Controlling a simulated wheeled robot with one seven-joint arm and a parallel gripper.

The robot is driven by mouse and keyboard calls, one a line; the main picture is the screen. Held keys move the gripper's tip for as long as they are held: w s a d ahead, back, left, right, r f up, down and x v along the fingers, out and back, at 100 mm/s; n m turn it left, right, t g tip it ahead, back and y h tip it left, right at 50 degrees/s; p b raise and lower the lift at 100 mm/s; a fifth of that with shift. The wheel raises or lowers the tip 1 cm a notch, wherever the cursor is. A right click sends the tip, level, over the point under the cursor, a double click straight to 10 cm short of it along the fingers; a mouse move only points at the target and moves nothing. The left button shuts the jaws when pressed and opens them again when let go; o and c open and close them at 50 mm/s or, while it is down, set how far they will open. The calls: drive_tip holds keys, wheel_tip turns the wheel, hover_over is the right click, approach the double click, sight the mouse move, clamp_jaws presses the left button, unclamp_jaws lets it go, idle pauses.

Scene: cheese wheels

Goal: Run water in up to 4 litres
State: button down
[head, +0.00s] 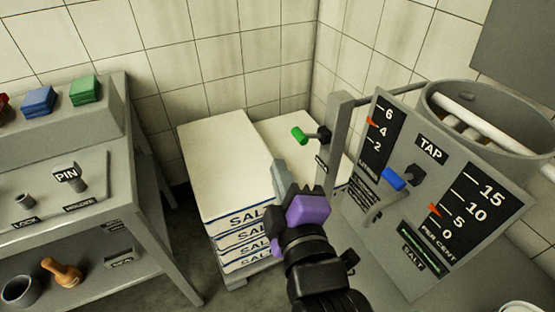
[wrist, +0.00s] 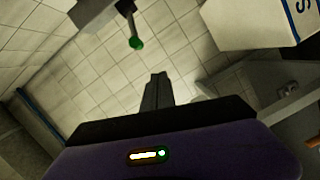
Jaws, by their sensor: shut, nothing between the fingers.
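The grey panel carries a TAP label (head: 431,149) with a blue-handled lever (head: 393,179) below it. The litres gauge (head: 377,140) has marks 2, 4 and 6, and its red pointer (head: 372,122) stands close to the 4 mark. A green-handled lever (head: 299,135) sticks out left from a grey post (head: 336,145); its green knob also shows in the wrist view (wrist: 136,43). My gripper (head: 279,172) is shut and empty, below and left of the green knob, apart from it. Its closed fingers (wrist: 157,90) show in the wrist view. No water stream can be made out.
A salt gauge (head: 460,207) has its red pointer near 5. A round grey vat (head: 480,103) stands behind the panel. Stacked white SALT blocks (head: 228,170) lie beyond my gripper. A grey bench (head: 60,185) with coloured blocks and a PIN holder stands left.

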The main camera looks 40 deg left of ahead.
drive_tip(key=v, duration=0.5)
drive_tip(key=shift+s+d, duration=0.1)
drive_tip(key=shift+d, duration=0.15)
idle(0.3)
drive_tip(key=w+d+r+m+t, duration=0.2)
drive_tip(key=d+r+m+t, duration=0.2)
drive_tip(key=m, duration=0.3)
drive_tip(key=s+d+f+m+t+h+p, duration=0.1)
drive_tip(key=s+d+f+m+t+h, duration=0.15)
drive_tip(key=d+m, duration=0.5)
drive_tip(key=s+d+f+m+t+h+p, duration=0.1)
drive_tip(key=d+f+m+t+h, duration=0.2)
drive_tip(key=d, duration=0.7)
drive_tip(key=s+d+f+m+g+h+p, duration=0.1)
drive_tip(key=s+d+f+m+g+h, duration=0.1)
drive_tip(key=s+d, duration=0.7)
drive_tip(key=s+d+f+m+g+h+p, duration=0.2)
drive_tip(key=s+d+f+m+h, duration=0.3)
drive_tip(key=s+d, duration=0.4)
drive_tip(key=shift+s+f+g+h, duration=0.35)
drive_tip(key=shift+s+h, duration=0.3)
